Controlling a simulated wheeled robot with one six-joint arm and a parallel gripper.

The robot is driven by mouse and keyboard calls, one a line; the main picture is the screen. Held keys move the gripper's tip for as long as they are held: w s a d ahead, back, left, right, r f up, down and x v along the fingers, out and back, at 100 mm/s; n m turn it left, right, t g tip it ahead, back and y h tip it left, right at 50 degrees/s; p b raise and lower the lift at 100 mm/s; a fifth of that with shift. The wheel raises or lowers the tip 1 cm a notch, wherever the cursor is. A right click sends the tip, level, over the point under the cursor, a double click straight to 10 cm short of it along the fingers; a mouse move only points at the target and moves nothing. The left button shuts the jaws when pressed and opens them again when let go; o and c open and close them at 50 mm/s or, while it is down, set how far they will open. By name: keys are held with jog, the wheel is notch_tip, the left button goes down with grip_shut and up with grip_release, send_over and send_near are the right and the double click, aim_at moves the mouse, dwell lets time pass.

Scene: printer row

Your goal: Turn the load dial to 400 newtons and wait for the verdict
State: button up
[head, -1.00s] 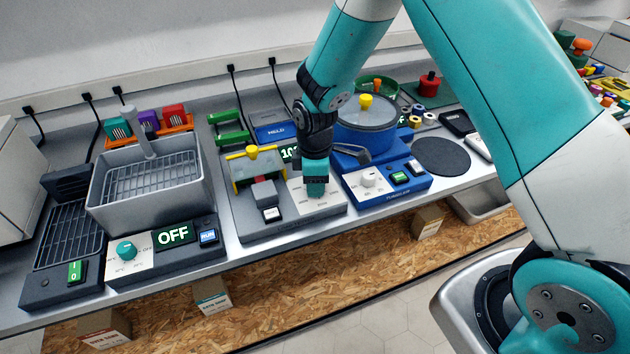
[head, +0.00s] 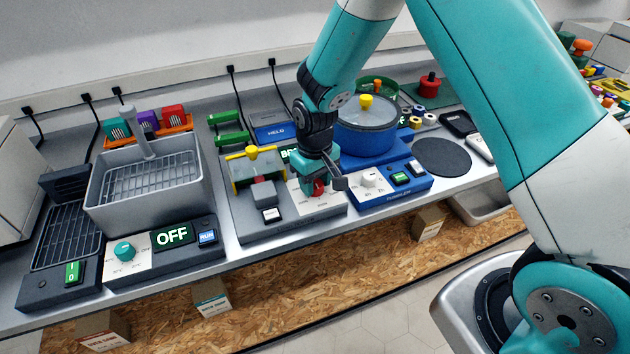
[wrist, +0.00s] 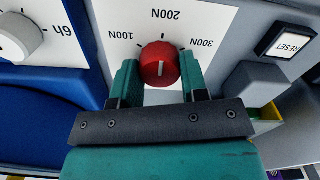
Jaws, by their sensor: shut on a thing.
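The red load dial (wrist: 159,64) is on a white panel marked 100N, 200N and 300N, upside down in the wrist view. A white mark shows on it; I cannot tell which label it points to. My gripper (wrist: 158,80) is shut on the dial, one teal jaw on each side. In the head view the dial (head: 319,187) shows red below my gripper (head: 318,180). The tester's display (head: 291,155) shows green letters starting "BR"; the rest is hidden behind my arm. Any 400 mark is hidden.
A RESET button (wrist: 290,42) is beside the dial panel. The blue tumbler (head: 390,186) with its white dial stands close at the right. A bath with an OFF display (head: 173,234) stands at the left. A blue tray marked HELD (head: 274,131) lies behind the tester.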

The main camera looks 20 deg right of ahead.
aim_at(315, 183)
jog(key=m, duration=1.4)
jog(key=shift+m, duration=0.3)
jog(key=m, duration=0.9)
jog(key=shift+b, duration=0.3)
jog(key=shift+w+m, duration=0.1)
jog(key=shift+m, duration=0.3)
jog(key=o, duration=0.9)
notch_tip(315, 183, up, 18)
jog(key=shift+f+b, duration=0.25)
jog(key=shift+b, duration=0.55)
